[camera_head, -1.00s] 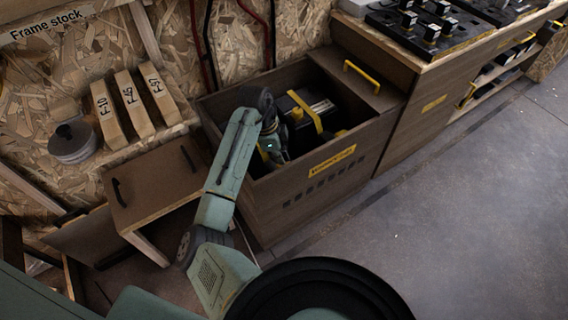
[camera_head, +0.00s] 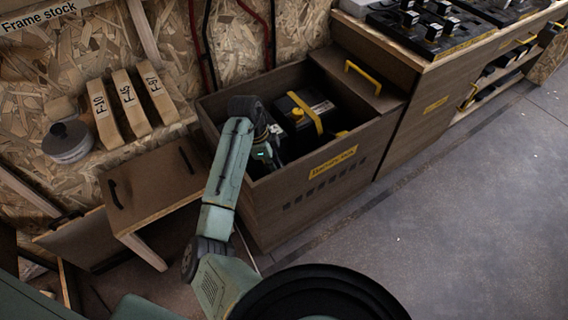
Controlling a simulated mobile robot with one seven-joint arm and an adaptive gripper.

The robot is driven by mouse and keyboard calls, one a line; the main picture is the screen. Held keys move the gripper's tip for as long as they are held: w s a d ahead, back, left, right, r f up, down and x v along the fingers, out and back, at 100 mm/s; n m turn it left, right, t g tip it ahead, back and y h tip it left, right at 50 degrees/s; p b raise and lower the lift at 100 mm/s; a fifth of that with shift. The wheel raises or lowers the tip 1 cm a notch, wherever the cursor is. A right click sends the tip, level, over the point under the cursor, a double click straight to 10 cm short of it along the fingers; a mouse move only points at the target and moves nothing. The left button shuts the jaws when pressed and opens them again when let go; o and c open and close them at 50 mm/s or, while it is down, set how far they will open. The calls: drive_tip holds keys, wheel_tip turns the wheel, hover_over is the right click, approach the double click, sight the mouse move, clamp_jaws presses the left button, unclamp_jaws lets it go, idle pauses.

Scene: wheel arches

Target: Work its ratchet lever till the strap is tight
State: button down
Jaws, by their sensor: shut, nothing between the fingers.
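A black battery (camera_head: 309,112) with a yellow strap (camera_head: 306,110) over it sits inside the open wooden box (camera_head: 311,199). A small yellow piece shows on the battery's top at its left. I cannot make out the ratchet lever or how tight the strap is. My gripper (camera_head: 266,165) is down inside the left part of the box, left of the battery. My arm and the box's front wall hide most of it, including the fingertips. It is shut, with nothing seen in it.
The box's front and left walls stand close around my gripper. A yellow handle (camera_head: 362,77) is on the panel at the box's right. A brown hatch with a black handle (camera_head: 152,186) lies left. Open floor (camera_head: 470,200) is at the right.

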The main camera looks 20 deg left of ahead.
drive_tip(key=shift+s+a+r, duration=0.1)
drive_tip(key=shift+a, duration=0.15)
drive_tip(key=v, duration=1.2)
drive_tip(key=shift+a, duration=0.1)
